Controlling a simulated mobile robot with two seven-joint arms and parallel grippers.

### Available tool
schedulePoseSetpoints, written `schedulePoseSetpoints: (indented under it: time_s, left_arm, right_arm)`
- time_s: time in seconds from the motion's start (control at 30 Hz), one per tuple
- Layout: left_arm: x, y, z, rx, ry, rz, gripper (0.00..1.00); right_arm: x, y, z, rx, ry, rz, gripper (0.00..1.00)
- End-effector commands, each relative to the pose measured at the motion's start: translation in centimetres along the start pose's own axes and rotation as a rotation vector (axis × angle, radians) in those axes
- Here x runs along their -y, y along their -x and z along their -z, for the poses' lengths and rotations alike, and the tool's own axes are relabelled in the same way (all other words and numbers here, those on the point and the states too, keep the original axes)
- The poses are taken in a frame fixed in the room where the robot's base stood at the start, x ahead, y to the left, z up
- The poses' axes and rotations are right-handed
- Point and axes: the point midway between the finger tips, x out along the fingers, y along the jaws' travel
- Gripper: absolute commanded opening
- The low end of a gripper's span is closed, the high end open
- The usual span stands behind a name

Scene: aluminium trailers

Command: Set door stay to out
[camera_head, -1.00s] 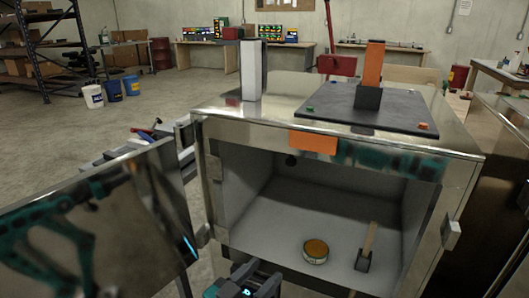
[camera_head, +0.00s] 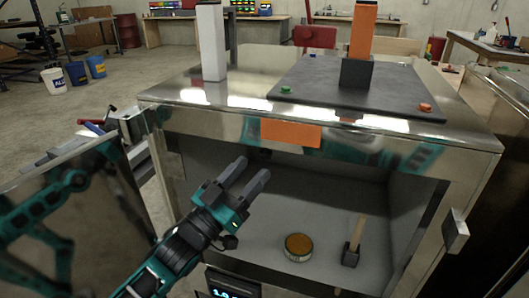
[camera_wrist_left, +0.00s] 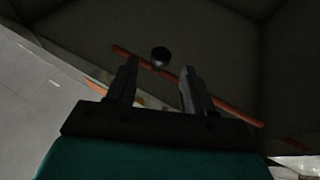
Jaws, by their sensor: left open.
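The metal cabinet (camera_head: 200,95) stands in front of me with its door (camera_head: 90,215) swung open to the left. My left gripper (camera_head: 251,172) is open and empty at the cabinet's opening, with its fingers pointing up and to the right. In the left wrist view, a round black knob (camera_wrist_left: 160,54) shows beyond and between the fingers (camera_wrist_left: 158,85). A thin orange-red rod (camera_wrist_left: 225,105) runs slantwise behind the fingers. I cannot tell whether the rod or the knob belongs to the door stay. No contact shows. My right gripper is out of view.
The top carries a dark plate (camera_head: 310,85), an orange post (camera_head: 362,30) and a white post (camera_head: 211,42). A latch (camera_head: 455,232) sits at the right edge.

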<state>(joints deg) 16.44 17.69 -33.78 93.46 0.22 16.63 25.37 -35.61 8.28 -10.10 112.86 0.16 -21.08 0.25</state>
Motion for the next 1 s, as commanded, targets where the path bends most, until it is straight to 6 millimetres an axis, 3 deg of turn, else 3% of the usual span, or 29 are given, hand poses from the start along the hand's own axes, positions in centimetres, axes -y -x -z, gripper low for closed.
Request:
schedulePoseSetpoints:
  time_s: [0.1, 0.3, 0.7, 1.0]
  left_arm:
    - [0.0, -2.5, 0.1, -0.002, 0.001, 0.000, 0.52]
    - [0.0, -5.0, 0.0, 0.001, 0.000, 0.001, 0.52]
    - [0.0, -5.8, -0.1, 0.002, 0.000, 0.001, 0.52]
    - [0.0, -5.8, 0.0, 0.002, 0.000, 0.001, 0.25]
  right_arm:
    - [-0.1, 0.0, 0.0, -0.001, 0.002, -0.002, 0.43]
    - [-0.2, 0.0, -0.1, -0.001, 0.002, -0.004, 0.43]
    - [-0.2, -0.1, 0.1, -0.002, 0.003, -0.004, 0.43]
    - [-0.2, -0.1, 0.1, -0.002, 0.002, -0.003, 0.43]
